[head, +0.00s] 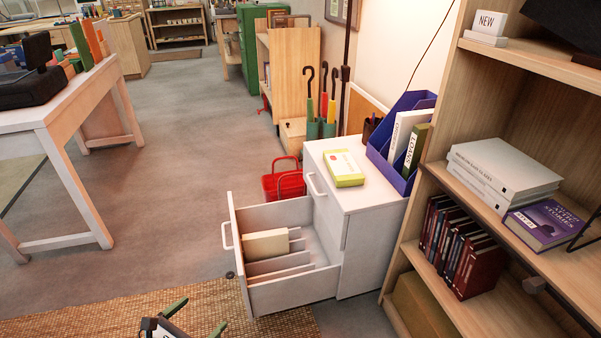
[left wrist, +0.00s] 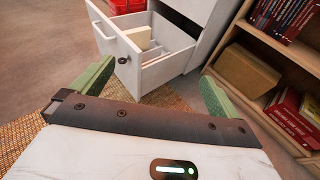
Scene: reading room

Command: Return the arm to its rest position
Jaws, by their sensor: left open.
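My left gripper (head: 195,318) shows at the bottom edge of the head view, over the woven mat. Its two green fingers stand wide apart with nothing between them. In the left wrist view the gripper (left wrist: 155,95) is open and empty, with the open drawer beyond it. It is apart from the drawer and the cabinet. My right gripper is not in view.
A white cabinet (head: 365,211) has its lower drawer (head: 292,293) pulled out, with a cream block of cards (head: 265,244) inside. A wooden bookshelf (head: 470,318) stands close on the right. A white table (head: 60,107) is at left. Open floor (head: 180,200) lies between.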

